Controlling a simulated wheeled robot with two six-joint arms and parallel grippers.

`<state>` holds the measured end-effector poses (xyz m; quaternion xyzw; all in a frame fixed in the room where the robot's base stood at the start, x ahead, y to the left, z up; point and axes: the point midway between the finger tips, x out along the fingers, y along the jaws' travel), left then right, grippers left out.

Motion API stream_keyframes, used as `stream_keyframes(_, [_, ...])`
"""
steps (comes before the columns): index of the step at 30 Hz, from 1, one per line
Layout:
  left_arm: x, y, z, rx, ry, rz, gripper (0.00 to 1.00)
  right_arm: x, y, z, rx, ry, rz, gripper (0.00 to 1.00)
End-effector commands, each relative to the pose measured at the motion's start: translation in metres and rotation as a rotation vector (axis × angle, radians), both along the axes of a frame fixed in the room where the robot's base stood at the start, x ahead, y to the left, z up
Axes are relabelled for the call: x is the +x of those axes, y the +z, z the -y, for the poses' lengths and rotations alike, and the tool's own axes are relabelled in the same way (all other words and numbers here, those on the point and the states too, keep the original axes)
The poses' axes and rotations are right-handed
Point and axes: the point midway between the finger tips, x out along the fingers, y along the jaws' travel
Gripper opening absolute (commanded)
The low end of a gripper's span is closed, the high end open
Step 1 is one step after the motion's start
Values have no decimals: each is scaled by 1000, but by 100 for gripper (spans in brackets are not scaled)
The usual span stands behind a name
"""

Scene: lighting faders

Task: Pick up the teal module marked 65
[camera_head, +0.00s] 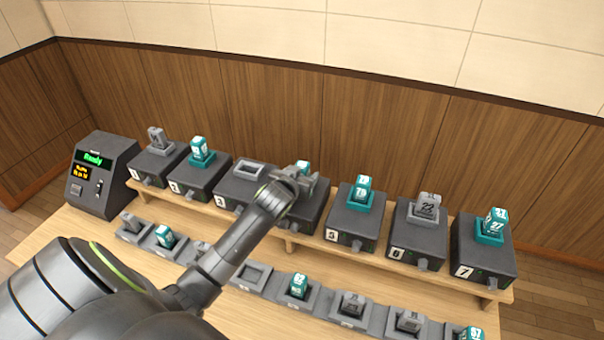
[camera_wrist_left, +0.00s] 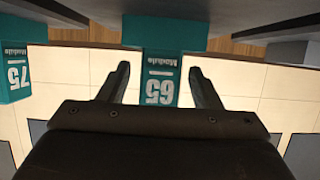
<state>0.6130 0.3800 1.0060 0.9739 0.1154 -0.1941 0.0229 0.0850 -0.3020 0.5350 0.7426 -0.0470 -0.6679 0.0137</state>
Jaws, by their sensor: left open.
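The teal module marked 65 (camera_wrist_left: 160,78) shows upside down in the left wrist view, between and beyond the two fingers of my left gripper (camera_wrist_left: 160,68). The fingers are apart, with a gap on each side of the module, and I see no contact. In the head view a teal module top (camera_head: 303,166) shows on the fourth box, mostly hidden behind my left gripper (camera_head: 307,180). My right gripper is not in view.
A teal module marked 75 (camera_wrist_left: 14,72) stands beside it in the wrist view. Numbered dark boxes line the raised shelf; box 3 (camera_head: 245,182) has an empty socket. A lower front row holds grey and teal modules and an empty holder (camera_head: 250,275). A console (camera_head: 100,172) reads Ready.

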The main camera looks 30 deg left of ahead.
Motion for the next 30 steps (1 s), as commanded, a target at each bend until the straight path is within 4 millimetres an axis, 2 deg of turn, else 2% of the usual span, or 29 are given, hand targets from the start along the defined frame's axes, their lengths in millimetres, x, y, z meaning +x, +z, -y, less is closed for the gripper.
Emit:
stream_keyframes(4, [7,-3,-1,0,-1,1,58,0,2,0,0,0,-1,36])
stream_keyframes(12, [8,-4,-1,0,-1,0,57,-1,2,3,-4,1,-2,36])
stream_keyframes(23, [7,-4,-1,0,-1,0,10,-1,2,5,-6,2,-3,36])
stream_keyframes(30, [8,-2,-1,0,-1,2,9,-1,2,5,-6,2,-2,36])
